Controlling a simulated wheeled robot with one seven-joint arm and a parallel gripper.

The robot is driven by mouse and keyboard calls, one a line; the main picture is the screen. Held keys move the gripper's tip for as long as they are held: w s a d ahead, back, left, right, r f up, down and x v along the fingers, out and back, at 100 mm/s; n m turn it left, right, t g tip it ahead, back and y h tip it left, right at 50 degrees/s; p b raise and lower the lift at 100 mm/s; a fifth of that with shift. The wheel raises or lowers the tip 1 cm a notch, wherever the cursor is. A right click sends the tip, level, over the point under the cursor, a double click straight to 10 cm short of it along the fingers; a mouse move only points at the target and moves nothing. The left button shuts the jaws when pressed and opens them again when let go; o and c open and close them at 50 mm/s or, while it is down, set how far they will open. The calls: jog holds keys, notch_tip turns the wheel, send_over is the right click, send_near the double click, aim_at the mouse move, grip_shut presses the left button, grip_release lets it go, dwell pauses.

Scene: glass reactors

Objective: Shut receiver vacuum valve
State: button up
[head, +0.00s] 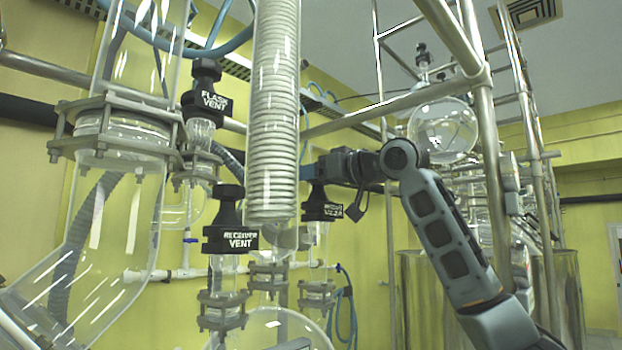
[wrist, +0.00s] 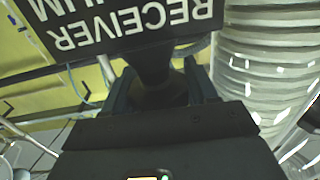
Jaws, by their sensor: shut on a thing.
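The receiver vacuum valve is a black valve with a label plate (head: 326,211) on a glass neck, right of the coiled condenser in the head view. My gripper (wrist: 162,88) is shut on the valve's black stem or knob, one finger on each side.
The coiled glass condenser (head: 273,110) stands close beside my gripper, and also fills the right of the wrist view (wrist: 268,60). The receiver vent valve (head: 230,238) and flask vent valve (head: 205,100) stand to the left. Metal frame poles (head: 485,130) stand near my arm.

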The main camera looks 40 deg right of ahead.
jog(key=m+h, duration=0.2)
jog(key=h, duration=0.2)
jog(key=shift+d+m+b, duration=0.1)
jog(key=shift+m+b, duration=0.3)
jog(key=shift+s+d+m+g+h, duration=0.15)
jog(key=shift+m+g+h, duration=0.15)
jog(key=shift+m+h, duration=0.55)
jog(key=shift+w+d+m+g+h, duration=0.15)
jog(key=shift+m+g+h, duration=0.25)
jog(key=shift+h, duration=0.85)
jog(key=shift+s, duration=0.1)
jog(key=o, duration=1)
jog(key=shift+c, duration=0.2)
jog(key=b+v, duration=0.2)
jog(key=v, duration=0.5)
jog(key=shift+s+a+b, duration=0.2)
jog(key=shift+s+b, duration=0.1)
jog(key=shift+s, duration=0.05)
jog(key=shift+f, duration=0.1)
